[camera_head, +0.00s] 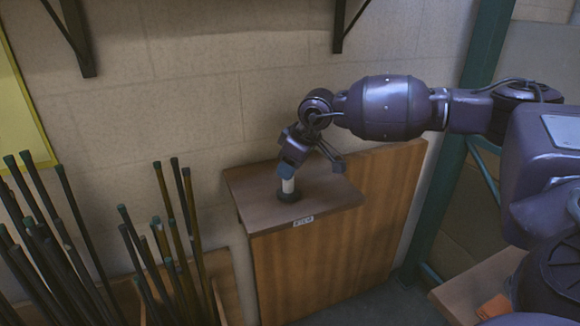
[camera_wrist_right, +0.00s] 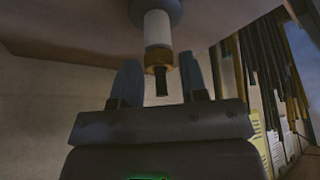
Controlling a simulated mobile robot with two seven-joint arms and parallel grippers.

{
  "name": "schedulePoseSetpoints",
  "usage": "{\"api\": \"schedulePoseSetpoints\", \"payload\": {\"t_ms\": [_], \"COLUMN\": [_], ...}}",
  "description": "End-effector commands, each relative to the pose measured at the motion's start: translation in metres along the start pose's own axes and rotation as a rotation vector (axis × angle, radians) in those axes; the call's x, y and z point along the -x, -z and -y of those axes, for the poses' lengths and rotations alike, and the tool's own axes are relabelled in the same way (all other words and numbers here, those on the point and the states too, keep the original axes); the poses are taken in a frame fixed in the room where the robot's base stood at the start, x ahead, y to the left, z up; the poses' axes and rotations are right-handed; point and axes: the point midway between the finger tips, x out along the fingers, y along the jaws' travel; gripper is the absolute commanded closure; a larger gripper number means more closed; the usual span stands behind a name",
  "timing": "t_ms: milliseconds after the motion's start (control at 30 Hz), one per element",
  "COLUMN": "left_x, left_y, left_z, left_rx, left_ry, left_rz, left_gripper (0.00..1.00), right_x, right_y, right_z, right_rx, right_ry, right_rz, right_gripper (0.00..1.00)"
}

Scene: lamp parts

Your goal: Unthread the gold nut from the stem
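The stem is a white upright post (camera_head: 288,186) in a dark round base (camera_head: 286,196) on the wooden cabinet top. In the right wrist view the stem appears upside down, with the white post (camera_wrist_right: 158,29) hanging from its base. The gold nut (camera_wrist_right: 158,60) sits around the stem, with a dark end (camera_wrist_right: 161,82) protruding past it. My right gripper (camera_head: 311,168) is over the cabinet top. In the wrist view its two blue-grey fingers (camera_wrist_right: 158,78) are apart, on either side of the nut and stem end. In the head view a finger hides the nut. My left gripper is out of view.
The small wooden cabinet (camera_head: 330,200) stands against a block wall, its top otherwise clear except for a small label (camera_head: 303,221) at the front edge. Several dark rods (camera_head: 70,215) stand at the left. A teal post (camera_head: 440,190) is at the right.

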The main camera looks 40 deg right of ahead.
Motion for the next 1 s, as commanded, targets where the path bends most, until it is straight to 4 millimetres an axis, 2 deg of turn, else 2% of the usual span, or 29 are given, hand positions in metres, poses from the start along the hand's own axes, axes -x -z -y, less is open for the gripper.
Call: {"api": "schedulePoseSetpoints", "payload": {"t_ms": [367, 1000], "left_x": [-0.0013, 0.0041], "left_y": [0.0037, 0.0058], "left_z": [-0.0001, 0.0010], "left_rx": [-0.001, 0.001], "left_ry": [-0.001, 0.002], "left_rz": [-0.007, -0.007], "left_gripper": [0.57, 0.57], "right_x": [-0.0002, -0.0007], "right_y": [-0.0001, 0.0008], "right_z": [0.0006, 0.0038], "right_rx": [-0.021, -0.466], "right_ry": [-0.009, -0.192], "right_rz": [0.001, 0.001], "right_gripper": [0.53, 0.53]}}
